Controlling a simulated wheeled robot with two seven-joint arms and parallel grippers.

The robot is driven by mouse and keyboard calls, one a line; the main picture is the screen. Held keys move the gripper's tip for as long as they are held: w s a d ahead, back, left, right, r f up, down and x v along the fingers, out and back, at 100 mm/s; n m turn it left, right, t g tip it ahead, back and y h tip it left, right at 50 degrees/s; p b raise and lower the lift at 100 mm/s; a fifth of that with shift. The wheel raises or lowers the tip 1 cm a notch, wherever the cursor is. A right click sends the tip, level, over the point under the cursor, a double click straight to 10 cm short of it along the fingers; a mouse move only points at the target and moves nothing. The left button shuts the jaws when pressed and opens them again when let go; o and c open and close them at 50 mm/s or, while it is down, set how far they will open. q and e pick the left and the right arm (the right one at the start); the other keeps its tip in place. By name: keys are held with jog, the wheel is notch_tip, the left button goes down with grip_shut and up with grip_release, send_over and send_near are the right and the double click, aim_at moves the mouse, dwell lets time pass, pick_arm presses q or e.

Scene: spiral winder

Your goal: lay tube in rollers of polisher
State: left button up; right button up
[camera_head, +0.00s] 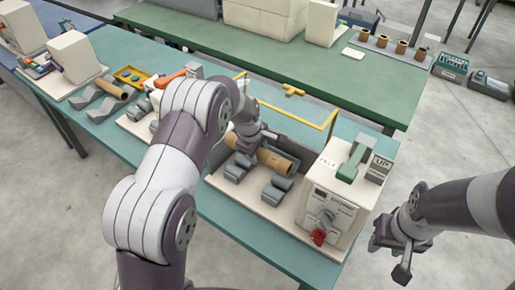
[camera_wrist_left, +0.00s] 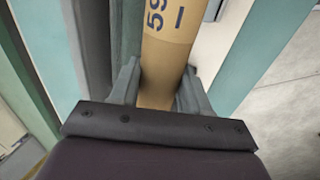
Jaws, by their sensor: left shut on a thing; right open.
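The tube (camera_head: 278,160) is a brown cardboard cylinder. In the head view it is at the grey rollers (camera_head: 276,190) of the polisher (camera_head: 333,205), near their back side; I cannot tell whether it touches them. My left gripper (camera_head: 255,142) reaches down over the tube, and my arm hides part of it. In the left wrist view the left gripper (camera_wrist_left: 155,85) is shut on the tube (camera_wrist_left: 168,45), which shows dark printed marks. My right gripper (camera_head: 396,255) is open and empty, off the table's right edge.
The polisher has a red knob (camera_head: 319,237) and a green handle (camera_head: 352,160). A yellow frame (camera_head: 300,110) stands behind the rollers. Another tube lies in grey rests (camera_head: 84,98) at the left. Several tubes stand upright on the back green table (camera_head: 270,60).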

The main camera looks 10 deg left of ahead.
pick_arm(q)
notch_tip(320, 180, down, 8)
jog(key=b, duration=0.5)
jog(key=shift+f, duration=0.1)
jog(key=shift+w+d+f+b, duration=0.1)
jog(key=shift+f+b, duration=0.2)
jog(key=shift+f, duration=0.05)
jog(key=shift+r, duration=0.1)
jog(key=o, duration=1.1)
jog(key=b+v, duration=0.1)
jog(key=v, duration=1.1)
jog(key=shift+r, duration=0.3)
